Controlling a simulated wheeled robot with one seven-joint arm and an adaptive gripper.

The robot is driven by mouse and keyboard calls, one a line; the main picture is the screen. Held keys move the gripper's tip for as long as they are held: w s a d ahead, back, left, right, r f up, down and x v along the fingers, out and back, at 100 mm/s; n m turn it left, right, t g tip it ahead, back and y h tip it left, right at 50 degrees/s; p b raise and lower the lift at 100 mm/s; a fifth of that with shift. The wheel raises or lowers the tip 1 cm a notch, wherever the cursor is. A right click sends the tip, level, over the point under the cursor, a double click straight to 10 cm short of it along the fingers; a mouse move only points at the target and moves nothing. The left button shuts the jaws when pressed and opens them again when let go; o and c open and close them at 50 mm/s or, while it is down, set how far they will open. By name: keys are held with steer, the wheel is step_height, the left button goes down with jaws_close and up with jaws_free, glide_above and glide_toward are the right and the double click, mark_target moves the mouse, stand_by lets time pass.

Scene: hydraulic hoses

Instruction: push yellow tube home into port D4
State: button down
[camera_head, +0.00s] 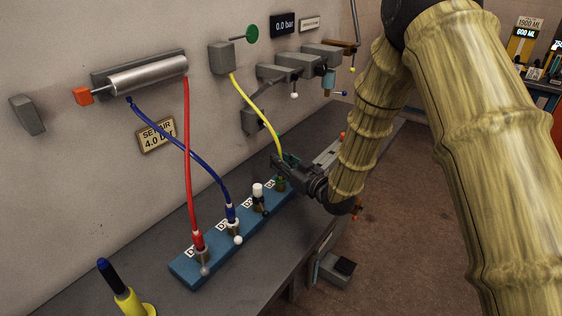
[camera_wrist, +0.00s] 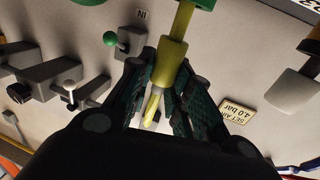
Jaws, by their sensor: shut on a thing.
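The yellow tube (camera_head: 255,108) hangs from a grey wall box and runs down into my gripper (camera_head: 284,164). My gripper is shut on the tube's lower end; in the wrist view the tube (camera_wrist: 171,62) passes between the dark green finger pads (camera_wrist: 160,100). Port D4 (camera_head: 281,184), a small greenish fitting, is at the far right end of the blue manifold block (camera_head: 190,272). My gripper is just above and behind D4 in the head view.
A red hose (camera_head: 187,160) and a blue hose (camera_head: 188,150) run from a wall cylinder (camera_head: 148,75) to the two nearer ports. A white-topped plug (camera_head: 258,190) stands in the port beside D4. Grey valves (camera_head: 290,65) are on the wall above. A yellow-and-blue tool (camera_head: 122,290) stands front left.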

steer(key=shift+f+b, duration=0.35)
steer(key=shift+f, duration=0.2)
steer(key=c, duration=1.2)
jaws_free()
steer(key=shift+c, duration=0.2)
steer(key=v, duration=1.2)
